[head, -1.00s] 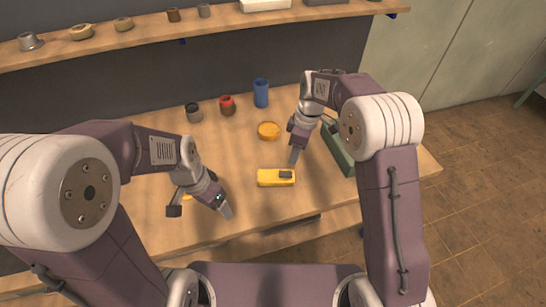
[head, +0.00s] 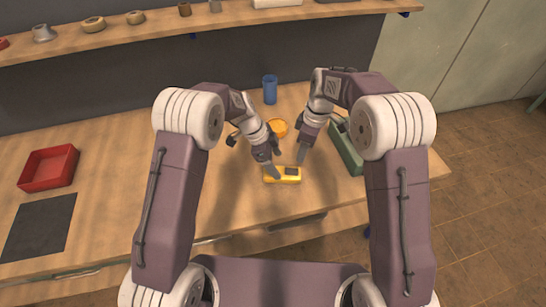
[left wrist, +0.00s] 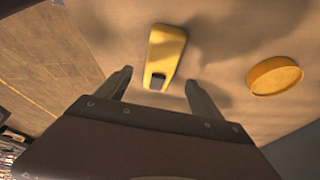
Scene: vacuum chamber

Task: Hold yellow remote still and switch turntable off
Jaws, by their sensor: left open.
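The yellow remote (head: 283,175) lies on the wooden table in front of me, with a dark patch on top. It also shows in the left wrist view (left wrist: 165,45), its dark-patched end toward the gripper. My left gripper (head: 272,168) is just above the remote's left part. In the left wrist view its fingers (left wrist: 158,90) are apart with nothing between them. My right gripper (head: 302,158) points down just behind the remote's right end; its opening cannot be made out. I cannot identify a turntable for certain; a round orange disc (head: 278,128) lies behind the grippers.
A long green box (head: 346,150) stands right of my right gripper. A blue cup (head: 270,90) stands at the back. A red tray (head: 48,168) and a dark mat (head: 40,225) lie at the left. The table between mat and remote is clear.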

